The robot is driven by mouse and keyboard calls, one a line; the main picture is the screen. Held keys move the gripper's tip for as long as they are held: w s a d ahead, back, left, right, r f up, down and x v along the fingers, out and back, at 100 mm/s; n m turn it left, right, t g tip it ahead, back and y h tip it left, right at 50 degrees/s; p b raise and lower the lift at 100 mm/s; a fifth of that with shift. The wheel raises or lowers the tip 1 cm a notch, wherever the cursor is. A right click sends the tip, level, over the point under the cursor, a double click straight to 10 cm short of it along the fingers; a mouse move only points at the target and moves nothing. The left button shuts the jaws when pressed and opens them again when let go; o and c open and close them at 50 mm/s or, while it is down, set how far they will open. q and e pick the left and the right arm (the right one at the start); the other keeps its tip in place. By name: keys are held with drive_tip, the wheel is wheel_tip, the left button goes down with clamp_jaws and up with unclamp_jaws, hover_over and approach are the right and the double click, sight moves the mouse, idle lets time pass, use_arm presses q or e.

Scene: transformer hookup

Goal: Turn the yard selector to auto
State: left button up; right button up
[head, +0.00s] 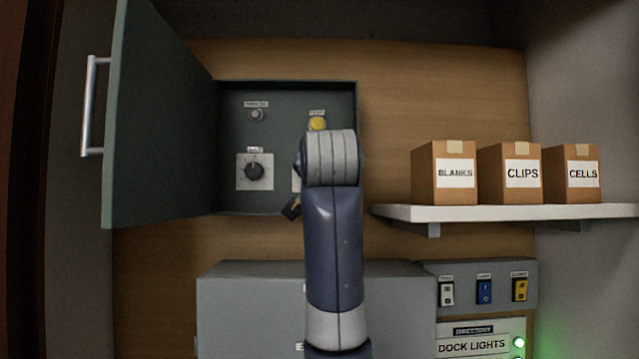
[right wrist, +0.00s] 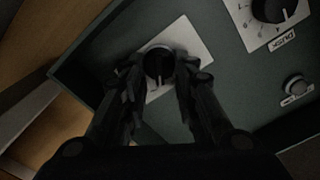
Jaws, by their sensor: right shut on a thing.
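The open green cabinet (head: 288,206) holds two rotary knobs on pale plates. The left black knob (head: 254,171) has a dial with marks around it and a small label above that is hard to read. It also shows at the top right of the right wrist view (right wrist: 272,8). The right black knob (right wrist: 158,62) on its pale plate (right wrist: 190,42) is mostly hidden behind my right arm in the head view. My right gripper (right wrist: 159,76) is shut on this knob, one finger at each side. Its label is not visible. My left gripper is out of view.
A yellow button (head: 317,123) and a grey button (head: 256,114) sit above the knobs. The cabinet door (head: 160,120) stands open at left. A shelf (head: 400,212) with labelled boxes is at right. Below are a grey box (head: 245,310) and a switch panel (head: 505,268).

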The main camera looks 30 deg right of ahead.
drive_tip(key=shift+m+b, duration=0.3)
drive_tip(key=shift+m, duration=0.8)
drive_tip(key=o, duration=0.9)
drive_tip(key=shift+d, duration=0.1)
drive_tip(key=v, duration=1.2)
drive_tip(key=shift+f, duration=0.1)
